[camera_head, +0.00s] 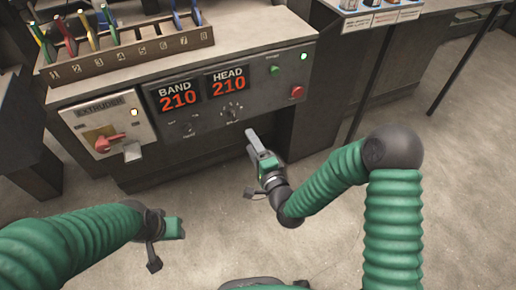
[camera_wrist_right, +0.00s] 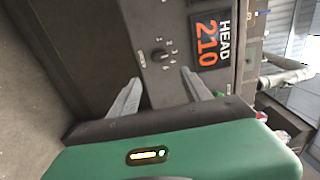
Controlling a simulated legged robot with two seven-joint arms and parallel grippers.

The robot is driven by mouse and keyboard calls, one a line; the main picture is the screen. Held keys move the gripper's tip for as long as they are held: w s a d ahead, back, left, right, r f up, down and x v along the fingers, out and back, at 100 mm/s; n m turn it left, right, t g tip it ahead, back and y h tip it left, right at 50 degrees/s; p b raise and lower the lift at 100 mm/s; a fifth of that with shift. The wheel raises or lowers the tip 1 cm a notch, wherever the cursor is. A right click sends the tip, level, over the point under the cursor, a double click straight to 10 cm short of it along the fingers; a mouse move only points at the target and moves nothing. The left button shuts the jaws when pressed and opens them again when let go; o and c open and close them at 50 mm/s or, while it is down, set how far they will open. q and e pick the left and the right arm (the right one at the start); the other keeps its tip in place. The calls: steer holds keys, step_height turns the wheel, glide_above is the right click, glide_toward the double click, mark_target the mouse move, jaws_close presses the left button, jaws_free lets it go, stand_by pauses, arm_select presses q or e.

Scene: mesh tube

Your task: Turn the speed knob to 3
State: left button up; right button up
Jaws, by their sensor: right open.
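The speed knob (camera_head: 229,114) is a small dark dial with a ring of marks, on the dark panel below the HEAD display (camera_head: 228,82). In the right wrist view the knob (camera_wrist_right: 158,55) shows numbers around it; its exact setting is too small to tell. My right gripper (camera_head: 252,140) is just below and right of the knob, apart from it. In the right wrist view its two fingers (camera_wrist_right: 160,88) are spread, with the knob beyond the gap between them. My left gripper (camera_head: 172,228) is low at the left, away from the panel; its fingers are not clear.
Another knob (camera_head: 187,129) sits under the BAND display (camera_head: 178,97). The extruder panel (camera_head: 108,122) has a red handle (camera_head: 108,143). A green button (camera_head: 275,71) and a red button (camera_head: 297,92) are at the right. A numbered tool rack (camera_head: 130,58) stands on top.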

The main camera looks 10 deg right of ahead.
steer(key=v, duration=0.5)
steer(key=shift+w+f+p, duration=0.1)
steer(key=shift+p, duration=0.25)
